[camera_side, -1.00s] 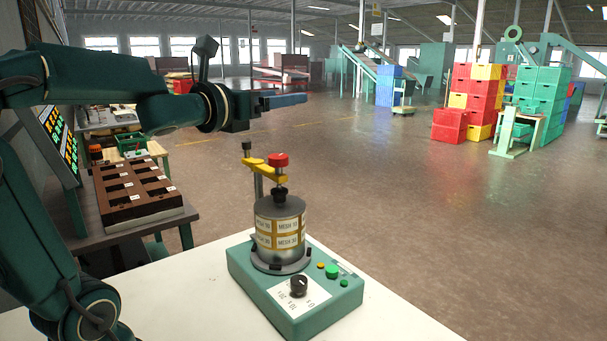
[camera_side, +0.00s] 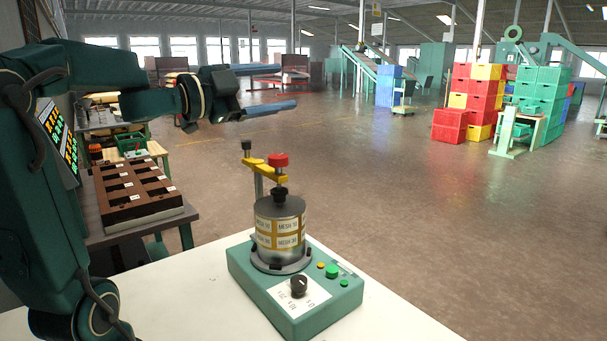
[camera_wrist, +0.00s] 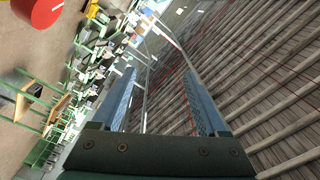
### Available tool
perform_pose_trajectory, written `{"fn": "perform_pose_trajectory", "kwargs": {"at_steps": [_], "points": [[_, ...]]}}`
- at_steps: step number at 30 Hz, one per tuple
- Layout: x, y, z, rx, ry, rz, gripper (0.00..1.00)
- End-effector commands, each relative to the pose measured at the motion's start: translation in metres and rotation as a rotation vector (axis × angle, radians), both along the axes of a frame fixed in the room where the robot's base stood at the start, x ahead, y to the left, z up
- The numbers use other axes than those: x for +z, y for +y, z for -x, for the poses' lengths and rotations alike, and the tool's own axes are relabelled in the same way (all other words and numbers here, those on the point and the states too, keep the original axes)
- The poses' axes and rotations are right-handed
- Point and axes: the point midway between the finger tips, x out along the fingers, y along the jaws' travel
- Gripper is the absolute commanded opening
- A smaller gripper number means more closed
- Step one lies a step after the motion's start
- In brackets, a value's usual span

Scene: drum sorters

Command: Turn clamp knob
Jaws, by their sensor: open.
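The red clamp knob (camera_side: 278,160) sits on a yellow clamp arm (camera_side: 264,171) above a stack of metal sieves (camera_side: 280,228) labelled with mesh sizes. The stack stands on a green shaker base (camera_side: 318,302). My gripper (camera_side: 283,88) is above the clamp, apart from it, with its fingers pointing right. Its two blue fingers are spread with nothing between them, as the wrist view also shows (camera_wrist: 162,84). In the wrist view the red knob (camera_wrist: 40,10) is cut off at the top left, off to the side of the fingers.
The base carries a black dial (camera_side: 299,286) and green buttons (camera_side: 331,271) on the white table (camera_side: 190,315). A brown slotted tray (camera_side: 140,188) lies on a side bench at left. Stacked crates (camera_side: 480,95) stand far back. Space around the clamp is open.

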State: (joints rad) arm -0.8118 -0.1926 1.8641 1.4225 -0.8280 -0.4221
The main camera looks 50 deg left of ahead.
Motion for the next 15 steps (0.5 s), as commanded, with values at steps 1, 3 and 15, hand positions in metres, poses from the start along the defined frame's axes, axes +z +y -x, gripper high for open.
{"fn": "perform_pose_trajectory", "kwargs": {"at_steps": [1,3,15], "points": [[-0.001,0.001,0.002,-0.015,0.005,0.109,0.77],[-0.002,0.001,0.003,-0.041,0.014,0.263,0.77],[-0.007,0.000,0.012,-0.113,0.074,0.799,0.77]]}}
